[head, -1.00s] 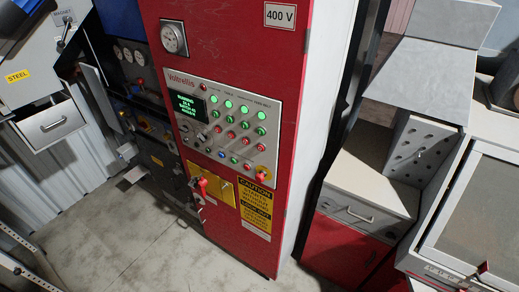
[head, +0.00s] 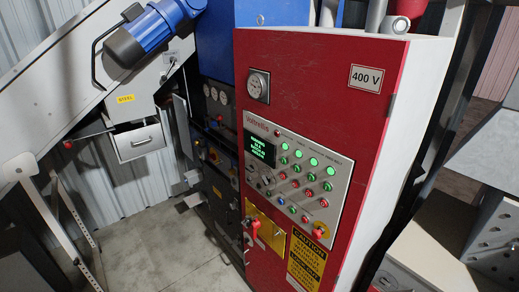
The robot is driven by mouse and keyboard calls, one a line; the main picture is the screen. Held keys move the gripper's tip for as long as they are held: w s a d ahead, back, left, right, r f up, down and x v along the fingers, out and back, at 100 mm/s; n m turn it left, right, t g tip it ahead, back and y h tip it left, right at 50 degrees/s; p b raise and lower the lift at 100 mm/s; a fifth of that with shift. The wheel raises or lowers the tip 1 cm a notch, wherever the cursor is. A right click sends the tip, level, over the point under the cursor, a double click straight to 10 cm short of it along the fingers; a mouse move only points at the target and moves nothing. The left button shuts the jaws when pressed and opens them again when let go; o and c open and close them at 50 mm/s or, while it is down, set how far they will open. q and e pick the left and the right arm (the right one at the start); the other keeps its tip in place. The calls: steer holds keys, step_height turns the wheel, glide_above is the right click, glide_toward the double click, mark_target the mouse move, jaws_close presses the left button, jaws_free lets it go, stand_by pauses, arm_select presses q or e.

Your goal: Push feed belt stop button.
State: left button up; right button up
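The control panel (head: 343,180) is a grey plate marked Voltrellis on the front of a red cabinet (head: 345,120). It has a dark display (head: 261,150) with green text at its upper left. A row of lit green lamps (head: 314,162) slants across its upper part. Rows of small green and red buttons (head: 309,191) lie below the lamps. The labels are too small to tell which button is the feed belt stop. A red knob (head: 318,232) on a yellow disc is at the lower right. Neither gripper is in view.
A yellow plate (head: 265,229) with a red handle (head: 252,223) and a caution sign (head: 305,262) sit below the panel. A blue motor (head: 150,35) and a drawer (head: 138,142) are at left. A grey machine (head: 495,235) stands at right. Bare concrete floor (head: 155,245) shows at lower left.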

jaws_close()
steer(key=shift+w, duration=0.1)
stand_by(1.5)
